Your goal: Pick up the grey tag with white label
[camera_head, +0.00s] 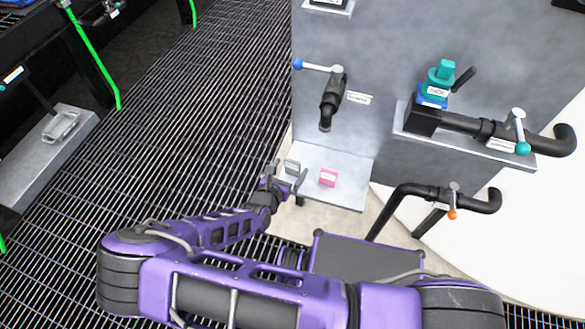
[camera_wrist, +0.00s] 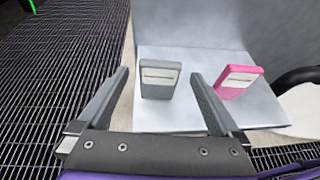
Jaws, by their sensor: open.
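The grey tag with white label (camera_wrist: 159,80) stands upright on a light grey shelf (camera_wrist: 165,121) in the wrist view. It also shows small in the head view (camera_head: 292,167). My gripper (camera_wrist: 160,85) is open, with one finger to the left of the grey tag and one to its right. The tag appears between the fingertips in the wrist view; I cannot tell how far past them it stands. No contact shows. In the head view my gripper (camera_head: 288,180) is at the shelf's left front edge, close to the tag.
A pink tag with a white label (camera_wrist: 238,80) stands to the right, just beyond my right finger; it also shows in the head view (camera_head: 328,177). A grey wall panel (camera_head: 420,60) with black pipes and valves rises behind the shelf. Open grating (camera_head: 170,120) lies to the left.

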